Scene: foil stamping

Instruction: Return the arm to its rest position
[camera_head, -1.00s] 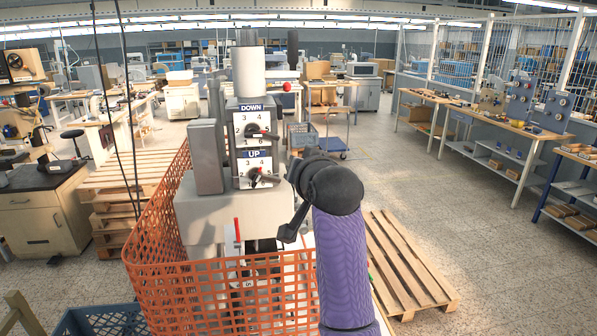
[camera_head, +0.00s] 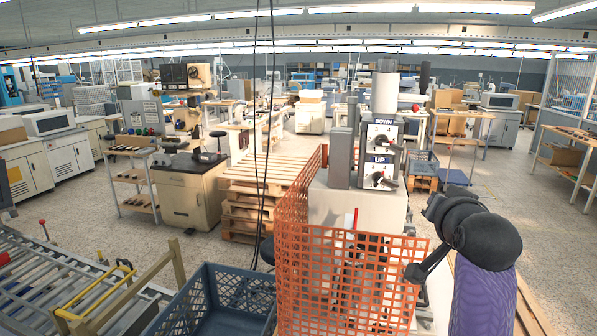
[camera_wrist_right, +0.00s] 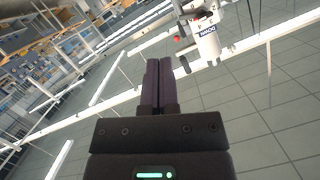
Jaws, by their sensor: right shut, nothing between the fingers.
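My right arm (camera_head: 478,235), with a purple sleeve and a black wrist, reaches in at the lower right of the head view. It is in front of and to the right of the stamping machine (camera_head: 340,200). In the right wrist view my right gripper (camera_wrist_right: 158,65) has its two dark fingers together with nothing between them. The machine has DOWN and UP dials (camera_head: 380,155) and also shows, tilted, at the top of the right wrist view (camera_wrist_right: 207,42). My left gripper is in neither view.
Orange mesh fencing (camera_head: 300,245) stands around the machine's front and left. A blue-grey crate (camera_head: 195,305) and a roller conveyor (camera_head: 50,270) are at the lower left. Wooden pallets (camera_head: 245,200) are stacked behind the fencing. Open floor (camera_head: 520,205) lies right of the machine.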

